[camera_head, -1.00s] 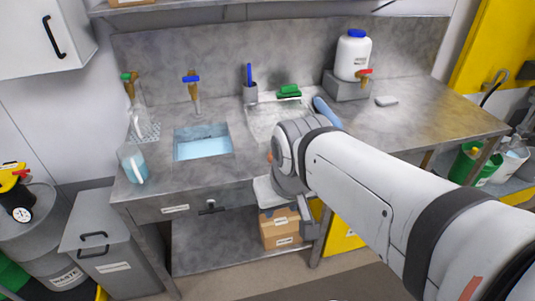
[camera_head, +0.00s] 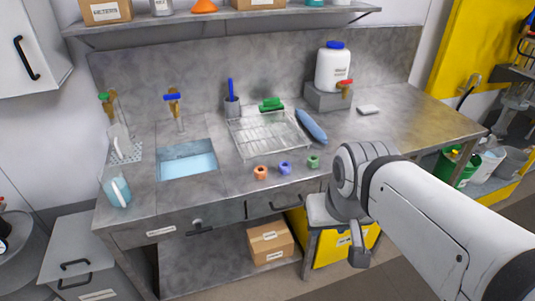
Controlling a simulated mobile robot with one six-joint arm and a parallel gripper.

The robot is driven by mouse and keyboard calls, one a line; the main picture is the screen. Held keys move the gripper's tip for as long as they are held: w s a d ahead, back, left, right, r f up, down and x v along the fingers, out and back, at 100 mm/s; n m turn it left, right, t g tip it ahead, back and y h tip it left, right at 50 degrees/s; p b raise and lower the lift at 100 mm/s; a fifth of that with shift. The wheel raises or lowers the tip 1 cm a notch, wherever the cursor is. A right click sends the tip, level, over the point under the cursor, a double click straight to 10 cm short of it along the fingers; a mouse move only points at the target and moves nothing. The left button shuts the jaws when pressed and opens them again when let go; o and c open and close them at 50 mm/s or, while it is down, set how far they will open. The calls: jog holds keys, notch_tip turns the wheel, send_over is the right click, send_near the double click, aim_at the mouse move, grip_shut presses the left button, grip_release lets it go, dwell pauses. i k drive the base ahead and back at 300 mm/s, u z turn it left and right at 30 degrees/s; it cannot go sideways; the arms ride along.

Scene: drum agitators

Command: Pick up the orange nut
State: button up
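The orange nut (camera_head: 261,172) lies on the grey metal worktop (camera_head: 225,184) near its front edge, at the left end of a row. A blue-purple nut (camera_head: 285,168) and a green nut (camera_head: 313,162) lie to its right, apart from it. My gripper (camera_head: 359,255) hangs in front of the bench, below the worktop's level, to the right of and lower than the orange nut. It is not touching the nut. Only a small part of the gripper shows, so I cannot see how its fingers stand.
A sink with water (camera_head: 187,161) lies left of the nuts. A wire drying rack (camera_head: 268,134) and a blue bottle-like item (camera_head: 311,125) lie behind them. A white drum (camera_head: 332,67) stands at the back right. The worktop's right part is mostly clear.

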aim_at(260, 172)
jog(key=i, duration=1)
jog(key=z, duration=0.05)
